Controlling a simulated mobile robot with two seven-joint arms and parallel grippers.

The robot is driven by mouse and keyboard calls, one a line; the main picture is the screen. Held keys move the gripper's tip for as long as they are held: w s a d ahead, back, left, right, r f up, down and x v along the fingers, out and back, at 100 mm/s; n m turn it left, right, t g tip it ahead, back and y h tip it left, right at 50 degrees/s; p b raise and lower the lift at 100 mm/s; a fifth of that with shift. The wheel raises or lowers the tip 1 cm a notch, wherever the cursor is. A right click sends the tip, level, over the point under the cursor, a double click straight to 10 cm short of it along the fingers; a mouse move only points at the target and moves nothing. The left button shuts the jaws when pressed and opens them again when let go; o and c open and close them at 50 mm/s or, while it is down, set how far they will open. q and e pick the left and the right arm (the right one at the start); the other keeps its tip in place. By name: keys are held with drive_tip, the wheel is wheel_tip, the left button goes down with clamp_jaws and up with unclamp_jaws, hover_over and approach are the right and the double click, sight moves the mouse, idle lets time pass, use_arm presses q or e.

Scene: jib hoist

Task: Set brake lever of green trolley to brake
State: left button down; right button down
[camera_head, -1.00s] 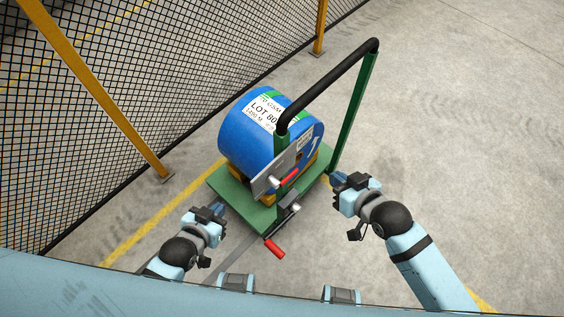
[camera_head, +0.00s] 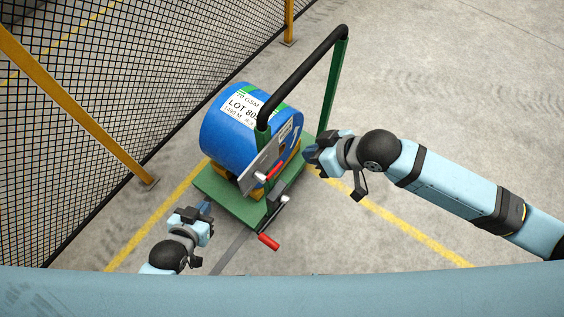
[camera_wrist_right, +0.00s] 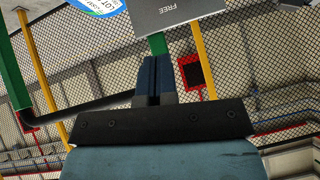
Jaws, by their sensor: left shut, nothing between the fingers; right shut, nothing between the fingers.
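The green trolley (camera_head: 226,206) stands on the floor with a blue drum on it. A grey plate (camera_head: 259,158) sits on its near upright, with a red-gripped lever (camera_head: 271,172) in front. A second red-gripped lever (camera_head: 268,241) sticks out low at the trolley's near side. I cannot tell which is the brake lever. My right gripper (camera_head: 310,153) is shut and empty, to the right of the plate and apart from the red grips in the head view. In the right wrist view its shut fingers (camera_wrist_right: 153,78) are below a plate marked FREE (camera_wrist_right: 176,13). My left gripper (camera_head: 205,208) is shut and empty near the trolley's left edge.
The blue drum (camera_head: 228,135) fills much of the trolley. The black push bar (camera_head: 303,72) rises over it on green uprights. A mesh fence (camera_head: 100,100) with yellow posts stands at left. Open concrete floor lies to the right.

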drive_tip(key=s+d+f+p+x, duration=0.1)
drive_tip(key=f+x, duration=0.1)
drive_tip(key=x, duration=1)
drive_tip(key=shift+f+p, duration=0.3)
drive_tip(key=shift+p, duration=0.1)
drive_tip(key=shift+s, duration=0.1)
